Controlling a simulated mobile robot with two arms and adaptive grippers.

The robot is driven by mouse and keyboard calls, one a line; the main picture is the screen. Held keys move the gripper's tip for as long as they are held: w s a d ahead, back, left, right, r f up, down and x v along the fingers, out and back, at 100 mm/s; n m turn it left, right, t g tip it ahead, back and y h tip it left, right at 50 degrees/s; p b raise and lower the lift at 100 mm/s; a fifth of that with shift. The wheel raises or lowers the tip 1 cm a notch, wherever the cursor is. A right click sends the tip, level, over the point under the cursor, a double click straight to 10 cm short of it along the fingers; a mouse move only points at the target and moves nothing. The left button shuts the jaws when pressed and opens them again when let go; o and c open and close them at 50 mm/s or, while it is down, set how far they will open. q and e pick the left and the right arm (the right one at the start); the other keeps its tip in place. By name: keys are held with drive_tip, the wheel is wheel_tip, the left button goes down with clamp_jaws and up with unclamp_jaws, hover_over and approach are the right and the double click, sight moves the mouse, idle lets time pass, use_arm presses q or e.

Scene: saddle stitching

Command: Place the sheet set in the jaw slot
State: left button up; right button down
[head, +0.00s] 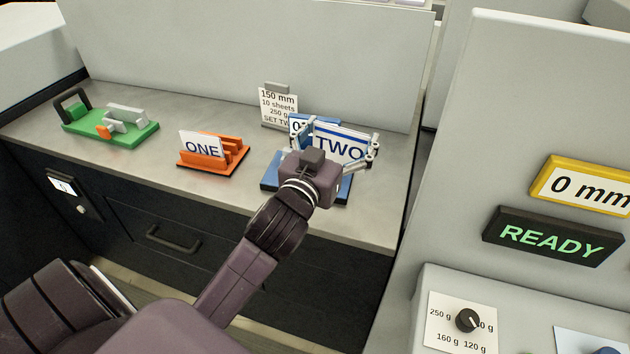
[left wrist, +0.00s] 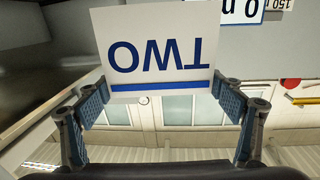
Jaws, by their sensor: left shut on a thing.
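The sheet set (head: 345,149) is white, marked TWO, with a blue line along one edge. My left gripper (head: 338,143) is shut on it, with a finger at each side edge. In the left wrist view the sheet set (left wrist: 160,45) appears upside down between the two fingers (left wrist: 160,88). A blue holder (head: 269,184) lies below and behind my left gripper and is partly hidden by it. I cannot tell whether the sheet set touches the holder. My right gripper is not in view.
An orange holder (head: 225,165) with a card marked ONE (head: 202,147) and a green fixture (head: 130,133) stand left on the grey counter (head: 180,195). A notice card (head: 279,106) and a partly hidden blue-framed display (head: 298,123) are behind. A grey machine with a READY sign (head: 552,239) fills the right.

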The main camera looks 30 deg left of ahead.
use_arm(q)
drive_tip(key=w+a+r+n+y+b, duration=0.3)
drive_tip(key=w+a+r+b, duration=0.1)
drive_tip(key=a+r, duration=0.6)
drive_tip(key=shift+g, duration=0.4)
drive_tip(key=shift+a+f+b, duration=0.15)
drive_tip(key=shift+f+b, duration=0.55)
drive_tip(key=shift+f, duration=4.3)
drive_tip(key=shift+a+f+b, duration=0.15)
drive_tip(key=shift+f+b, duration=0.5)
drive_tip(key=shift+f, duration=4.3)
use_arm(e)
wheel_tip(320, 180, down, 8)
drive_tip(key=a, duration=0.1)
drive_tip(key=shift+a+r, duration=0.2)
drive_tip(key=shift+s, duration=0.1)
use_arm(q)
drive_tip(key=shift+f, duration=0.15)
drive_tip(key=o, duration=1.1)
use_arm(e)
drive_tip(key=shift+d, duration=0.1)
